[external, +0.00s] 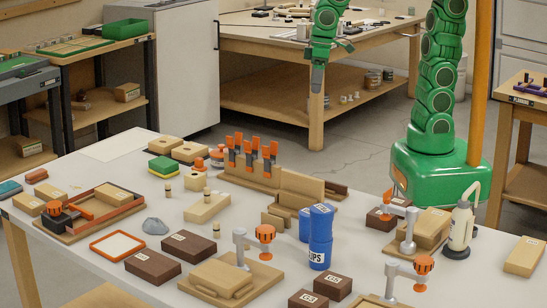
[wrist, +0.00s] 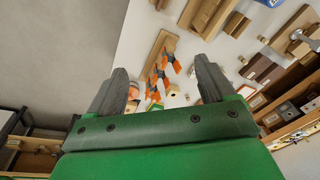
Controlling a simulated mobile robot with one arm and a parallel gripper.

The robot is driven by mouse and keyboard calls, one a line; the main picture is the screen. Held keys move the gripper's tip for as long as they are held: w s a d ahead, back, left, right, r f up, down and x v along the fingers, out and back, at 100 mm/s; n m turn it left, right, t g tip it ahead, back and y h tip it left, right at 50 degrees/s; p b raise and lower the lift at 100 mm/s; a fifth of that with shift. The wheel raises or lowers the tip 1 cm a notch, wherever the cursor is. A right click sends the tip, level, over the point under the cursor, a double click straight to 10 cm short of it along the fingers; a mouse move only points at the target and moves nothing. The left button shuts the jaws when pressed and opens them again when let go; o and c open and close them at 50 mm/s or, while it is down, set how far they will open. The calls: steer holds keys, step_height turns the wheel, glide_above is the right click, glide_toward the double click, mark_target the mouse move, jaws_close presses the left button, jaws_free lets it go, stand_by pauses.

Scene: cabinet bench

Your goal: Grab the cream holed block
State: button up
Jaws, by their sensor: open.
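My gripper (external: 317,82) hangs above and behind the bench's far side, fingers pointing down. In the wrist view my gripper (wrist: 160,72) is open and empty, apart from everything on the bench.
A wooden rack with orange-handled tools (external: 252,165) stands near the far edge. A green and yellow sponge (external: 163,166) lies beside the blocks. Blue cups (external: 321,235), wooden clamp stands (external: 232,277) and a white bottle (external: 460,225) crowd the middle and right.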

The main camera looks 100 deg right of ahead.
steer(key=w+d+f+n+h, duration=0.2)
steer(key=w+d+n+h, duration=0.1)
steer(key=w+d, duration=0.25)
steer(key=w+d+f+n+h, duration=0.2)
steer(key=w+d+h, duration=0.15)
steer(key=w, duration=0.35)
steer(key=n+t+h, duration=0.4)
steer(key=n+t, duration=0.2)
steer(key=n, duration=1.1)
glide_above(201, 177)
steer(key=s+d, duration=0.1)
steer(key=s, duration=0.2)
step_height(201, 177, down, 16)
steer(key=r, duration=0.1)
steer(key=a+f+n, duration=0.1)
steer(key=f+n, duration=0.1)
steer(key=f, duration=0.1)
steer(key=a+f+n+t, duration=0.1)
steer(key=f+n, duration=0.1)
steer(key=f, duration=0.1)
steer(key=a+f+n+t, duration=0.1)
steer(key=a+f+n, duration=0.1)
steer(key=f+n, duration=0.1)
steer(key=shift+w+f, duration=0.1)
steer(key=shift+w, duration=0.1)
steer(key=shift+r+x, duration=0.2)
steer(key=shift+x, duration=3.2)
steer(key=shift+w+d, duration=0.35)
steer(key=shift+c, duration=0.3)
steer(key=c, duration=1)
